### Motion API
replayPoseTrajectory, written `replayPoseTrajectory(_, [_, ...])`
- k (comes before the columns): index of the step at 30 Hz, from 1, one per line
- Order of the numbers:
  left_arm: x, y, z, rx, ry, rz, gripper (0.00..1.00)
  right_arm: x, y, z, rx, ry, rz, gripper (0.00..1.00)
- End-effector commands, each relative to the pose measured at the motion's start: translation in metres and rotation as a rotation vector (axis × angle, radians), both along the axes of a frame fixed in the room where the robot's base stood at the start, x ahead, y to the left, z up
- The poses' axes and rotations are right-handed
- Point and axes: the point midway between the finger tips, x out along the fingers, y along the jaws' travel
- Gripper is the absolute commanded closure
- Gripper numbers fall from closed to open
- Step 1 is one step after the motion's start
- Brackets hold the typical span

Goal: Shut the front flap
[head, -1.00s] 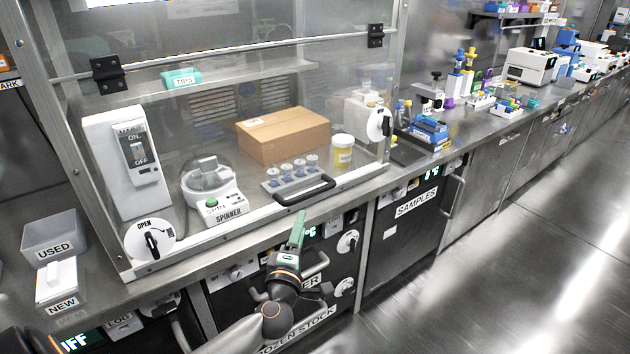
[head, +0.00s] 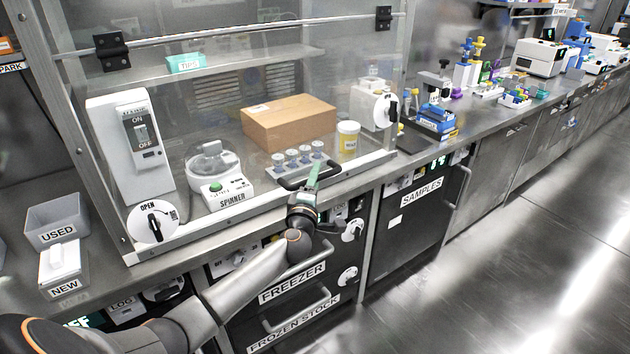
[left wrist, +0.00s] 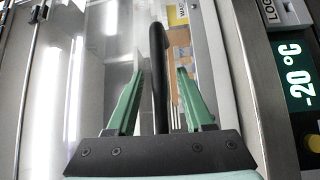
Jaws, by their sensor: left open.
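The front flap (head: 225,110) is a clear pane on the front of the steel cabinet, with black hinges along a bar at its top. Its black bar handle (head: 328,177) is at the lower edge, right of centre. It also shows upright in the left wrist view (left wrist: 157,60). My left gripper (head: 313,174), with green fingers, is at the handle. In the left wrist view its open fingers (left wrist: 161,70) stand on either side of the handle, with gaps visible. I cannot tell whether the flap's lower edge meets the frame. My right gripper is not in view.
Behind the pane are a cardboard box (head: 288,122), a spinner (head: 215,175), a vial rack (head: 298,160) and a yellow-labelled jar (head: 348,138). Round dials (head: 153,222) sit at both lower corners. The freezer (head: 292,284) is below. Open floor lies to the right.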

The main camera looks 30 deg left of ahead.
Motion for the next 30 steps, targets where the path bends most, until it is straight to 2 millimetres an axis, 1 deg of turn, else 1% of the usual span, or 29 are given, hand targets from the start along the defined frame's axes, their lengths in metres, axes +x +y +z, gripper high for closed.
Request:
replayPoseTrajectory(6, [0.0002, 0.0000, 0.0004, 0.000, 0.000, 0.000, 0.48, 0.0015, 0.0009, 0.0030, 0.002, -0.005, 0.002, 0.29])
replayPoseTrajectory(20, [-0.0001, -0.0001, 0.0004, 0.000, -0.001, 0.000, 1.00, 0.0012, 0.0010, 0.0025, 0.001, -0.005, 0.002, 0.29])
replayPoseTrajectory(30, [-0.0001, -0.0002, 0.0003, 0.000, -0.001, 0.000, 1.00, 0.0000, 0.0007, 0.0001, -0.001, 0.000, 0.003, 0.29])
